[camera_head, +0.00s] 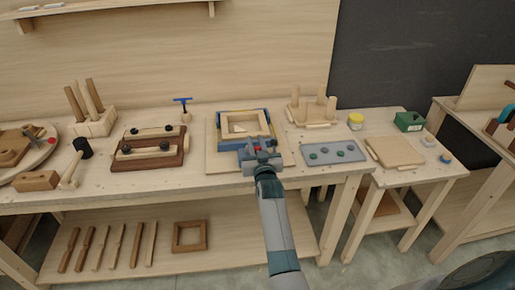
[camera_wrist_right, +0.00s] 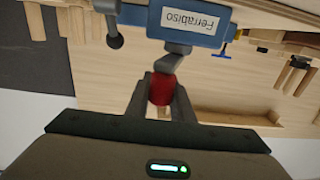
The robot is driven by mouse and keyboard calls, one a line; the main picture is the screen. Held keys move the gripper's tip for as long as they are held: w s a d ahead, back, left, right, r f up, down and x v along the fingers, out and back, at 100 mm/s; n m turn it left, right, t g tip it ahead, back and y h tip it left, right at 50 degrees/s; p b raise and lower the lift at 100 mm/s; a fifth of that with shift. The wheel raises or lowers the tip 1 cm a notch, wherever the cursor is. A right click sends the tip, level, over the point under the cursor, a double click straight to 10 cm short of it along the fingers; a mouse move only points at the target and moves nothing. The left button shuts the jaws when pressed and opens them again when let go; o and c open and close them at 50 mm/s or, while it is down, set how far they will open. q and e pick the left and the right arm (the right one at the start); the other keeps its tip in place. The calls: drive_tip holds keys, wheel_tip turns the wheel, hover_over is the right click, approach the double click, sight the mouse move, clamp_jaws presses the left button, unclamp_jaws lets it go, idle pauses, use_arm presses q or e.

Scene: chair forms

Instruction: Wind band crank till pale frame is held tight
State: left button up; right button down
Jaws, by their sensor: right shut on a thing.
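The pale frame (camera_head: 229,126) lies flat on a pale board on the bench, with the blue band clamp (camera_head: 233,145) around it. Whether the band presses tight on every side is too small to tell. The clamp's blue body (camera_wrist_right: 147,14), with a white label, shows upside down in the right wrist view. A grey crank arm (camera_wrist_right: 172,60) runs from it to a red crank knob (camera_wrist_right: 161,90). My right gripper (camera_head: 262,160) reaches the clamp's near side, and its two fingers are shut on the red knob. My left gripper is not in view.
A dark wooden clamping jig (camera_head: 148,162) stands left of the board. A grey tray (camera_head: 334,153) with several round pieces lies to the right. Behind are a blue T-handled tool (camera_head: 183,103) and an upturned stool form (camera_head: 310,110). A mallet (camera_head: 76,160) lies farther left.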

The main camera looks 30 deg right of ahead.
drive_tip(key=shift+a+r, duration=0.1)
drive_tip(key=c, duration=1.6)
unclamp_jaws()
drive_tip(key=shift+o, duration=0.2)
drive_tip(key=shift+h, duration=0.3)
